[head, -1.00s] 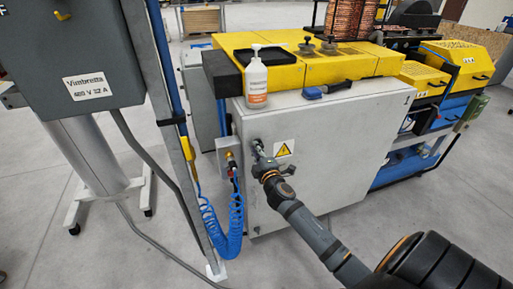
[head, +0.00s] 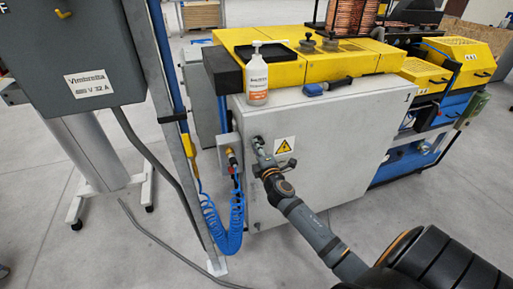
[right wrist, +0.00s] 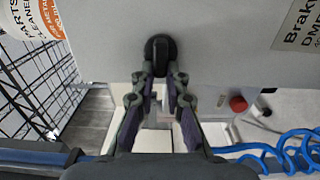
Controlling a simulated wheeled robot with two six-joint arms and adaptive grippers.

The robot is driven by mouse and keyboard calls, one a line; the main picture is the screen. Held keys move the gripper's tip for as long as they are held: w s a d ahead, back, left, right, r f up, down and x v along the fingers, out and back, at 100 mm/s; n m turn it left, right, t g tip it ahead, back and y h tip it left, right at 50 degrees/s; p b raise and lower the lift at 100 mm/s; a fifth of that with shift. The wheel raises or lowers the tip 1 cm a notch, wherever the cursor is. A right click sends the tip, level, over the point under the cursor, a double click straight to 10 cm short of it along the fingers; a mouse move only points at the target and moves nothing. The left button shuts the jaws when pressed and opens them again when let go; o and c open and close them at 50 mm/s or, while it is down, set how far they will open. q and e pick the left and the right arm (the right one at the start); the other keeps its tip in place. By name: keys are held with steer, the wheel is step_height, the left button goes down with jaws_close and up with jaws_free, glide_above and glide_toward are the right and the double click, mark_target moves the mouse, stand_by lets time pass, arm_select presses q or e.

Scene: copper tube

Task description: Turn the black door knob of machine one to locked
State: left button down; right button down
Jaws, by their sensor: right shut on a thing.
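The black door knob (right wrist: 160,50) sits on the grey cabinet door of machine one (head: 330,150). In the right wrist view its grip bar looks upright in the picture. My right gripper (right wrist: 160,74) has one fingertip on each side of the knob's lower part and is shut on it. In the head view the right gripper (head: 259,146) meets the door left of the yellow warning sign (head: 284,146), and the knob is mostly hidden by the fingers. My left gripper is not in view.
A small box with a red button (right wrist: 238,104) and a coiled blue hose (head: 232,225) are left of the door. A metal post (head: 185,150) stands nearby.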

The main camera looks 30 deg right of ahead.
steer(key=c, duration=1.4)
jaws_free()
steer(key=shift+o, duration=0.2)
steer(key=v, duration=1.2)
